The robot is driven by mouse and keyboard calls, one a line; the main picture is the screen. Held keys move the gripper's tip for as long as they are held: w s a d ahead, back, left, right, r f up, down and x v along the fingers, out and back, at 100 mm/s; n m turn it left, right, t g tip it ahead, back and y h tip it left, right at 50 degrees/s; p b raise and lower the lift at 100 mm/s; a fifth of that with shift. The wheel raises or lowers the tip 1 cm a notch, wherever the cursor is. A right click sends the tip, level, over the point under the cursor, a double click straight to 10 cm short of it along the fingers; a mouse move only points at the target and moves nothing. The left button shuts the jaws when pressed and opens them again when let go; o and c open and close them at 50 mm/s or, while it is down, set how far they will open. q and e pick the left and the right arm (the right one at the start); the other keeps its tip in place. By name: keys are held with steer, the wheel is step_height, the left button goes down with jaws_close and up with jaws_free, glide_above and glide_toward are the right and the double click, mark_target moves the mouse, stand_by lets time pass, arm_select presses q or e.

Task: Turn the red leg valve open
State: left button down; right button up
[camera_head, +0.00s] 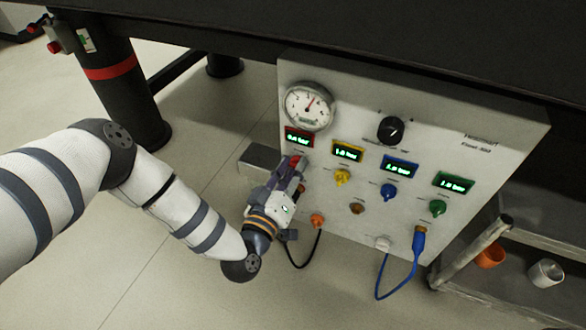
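The pale valve panel (362,88) stands under the dark bench. A red-framed display (298,137) is at its left, with green digits too small to read surely. My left gripper (296,165) is right below this display, its fingers up against or very near the panel face. A bit of red shows at the fingertips, and I cannot tell whether it is the red valve's knob. The valve is otherwise hidden behind the gripper. The finger gap is not clear. My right gripper is not in view.
Yellow (342,177), blue (388,191) and green (437,207) valve knobs sit to the right. A gauge (309,106) and black knob (391,130) are above. Cables hang below from an orange plug (317,221) and blue plug (419,240). A shelf with cups (546,272) is at right.

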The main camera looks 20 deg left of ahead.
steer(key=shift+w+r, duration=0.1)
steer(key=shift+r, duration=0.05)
arm_select(q)
steer(key=m+p, duration=0.2)
steer(key=m, duration=0.1)
steer(key=shift+d+r, duration=0.1)
steer(key=shift+r, duration=0.1)
steer(key=m+p, duration=0.1)
steer(key=m, duration=0.1)
steer(key=shift+m+p, duration=0.35)
steer(key=shift+m, duration=0.05)
steer(key=m+p, duration=0.1)
steer(key=m, duration=0.1)
steer(key=shift+f+m, duration=0.1)
steer(key=shift+m, duration=0.3)
steer(key=m+p, duration=0.1)
steer(key=m, duration=0.3)
steer(key=shift+f+m+p, duration=0.2)
steer(key=shift+m+p, duration=0.4)
steer(key=shift+m, duration=1.8)
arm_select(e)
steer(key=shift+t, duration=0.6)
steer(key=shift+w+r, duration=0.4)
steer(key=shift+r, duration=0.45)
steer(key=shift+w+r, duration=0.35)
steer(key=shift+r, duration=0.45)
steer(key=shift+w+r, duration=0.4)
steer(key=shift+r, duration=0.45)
arm_select(q)
steer(key=shift+s, duration=0.1)
